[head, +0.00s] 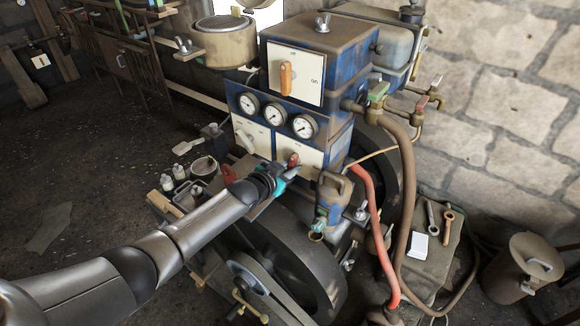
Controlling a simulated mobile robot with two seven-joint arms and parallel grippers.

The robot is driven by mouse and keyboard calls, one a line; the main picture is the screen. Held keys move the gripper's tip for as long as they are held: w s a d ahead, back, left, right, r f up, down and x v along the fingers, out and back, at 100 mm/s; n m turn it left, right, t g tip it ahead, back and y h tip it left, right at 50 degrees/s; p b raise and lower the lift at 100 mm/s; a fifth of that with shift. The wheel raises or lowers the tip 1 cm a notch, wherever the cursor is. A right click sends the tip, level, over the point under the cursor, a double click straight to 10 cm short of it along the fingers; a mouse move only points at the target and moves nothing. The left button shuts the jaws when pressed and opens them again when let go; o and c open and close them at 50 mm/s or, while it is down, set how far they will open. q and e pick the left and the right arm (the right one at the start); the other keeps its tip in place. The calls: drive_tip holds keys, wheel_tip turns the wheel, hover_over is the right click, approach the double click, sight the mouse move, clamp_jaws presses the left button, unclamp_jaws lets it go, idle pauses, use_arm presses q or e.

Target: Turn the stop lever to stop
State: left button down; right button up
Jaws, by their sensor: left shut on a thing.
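My left arm reaches in from the lower left to the engine's blue control box. My left gripper (284,174) is at the lower right white panel (312,160), shut on the small red stop lever (293,159). The lever's top shows above the fingers; its lower part is hidden behind them. The panel's markings are too small to read, so I cannot tell the lever's exact setting. My right gripper is not in view.
Above are three round gauges (275,115) and an orange switch handle (286,78) on a white panel. A red hose (371,230) and a flywheel (300,255) are nearby. Small bottles (167,183) stand at left.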

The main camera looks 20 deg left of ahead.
use_arm(q)
drive_tip(key=shift+n+h+b, duration=0.5)
drive_tip(key=shift+n+b, duration=0.3)
drive_tip(key=c, duration=0.7)
unclamp_jaws()
drive_tip(key=shift+s+g, duration=0.15)
drive_tip(key=shift+g, duration=0.15)
drive_tip(key=shift+s+a+r, duration=0.1)
drive_tip(key=shift+s+r, duration=0.05)
drive_tip(key=shift+s, duration=0.05)
drive_tip(key=shift+p+v, duration=1.9)
drive_tip(key=shift+v, duration=5.3)
